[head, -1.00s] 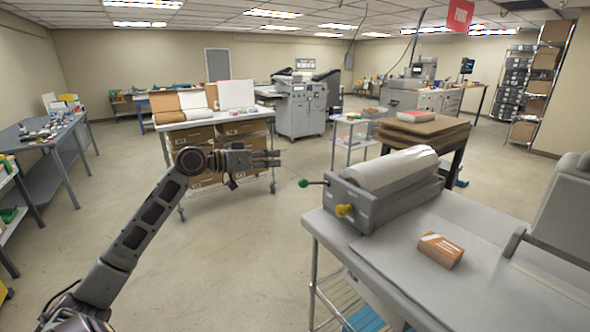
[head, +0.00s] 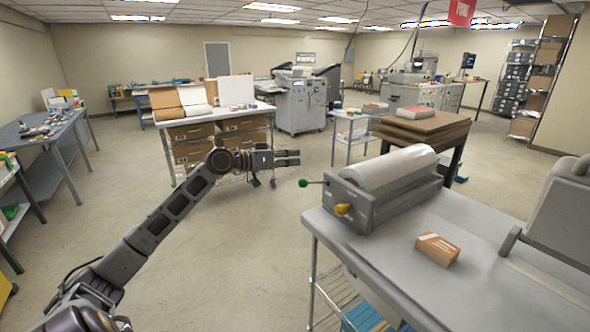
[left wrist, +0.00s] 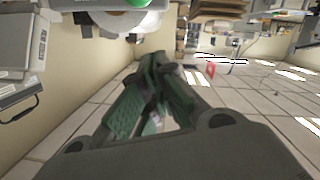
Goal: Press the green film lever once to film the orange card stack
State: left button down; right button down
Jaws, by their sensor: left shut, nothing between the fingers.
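The green film lever (head: 303,183) is a green ball on a short dark rod at the left end of the grey laminator (head: 372,206), which carries a white film roll (head: 395,168). The orange card stack (head: 438,248) lies on the grey table in front of the laminator. My left gripper (head: 298,158) is shut and empty, its fingers pointing right, just above the green ball in the head view. I cannot tell whether they touch. In the left wrist view, the closed fingers (left wrist: 155,75) show, with a green round part (left wrist: 128,3) at the top edge. My right gripper is not in view.
A yellow knob (head: 344,210) sits on the laminator's end, near the green lever. The grey table (head: 480,222) has a large grey machine part (head: 560,215) at the right. A stack of brown boards (head: 424,128) stands behind. The floor at left is open.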

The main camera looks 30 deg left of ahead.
pick_arm(q)
jog(key=shift+d+f+p, duration=0.15)
jog(key=shift+d+f, duration=0.1)
jog(key=shift+f, duration=0.4)
jog(key=shift+d+f+p, duration=0.2)
jog(key=shift+f, duration=0.4)
jog(key=shift+d+f+p, duration=0.15)
jog(key=shift+d+f, duration=0.1)
jog(key=shift+f, duration=0.4)
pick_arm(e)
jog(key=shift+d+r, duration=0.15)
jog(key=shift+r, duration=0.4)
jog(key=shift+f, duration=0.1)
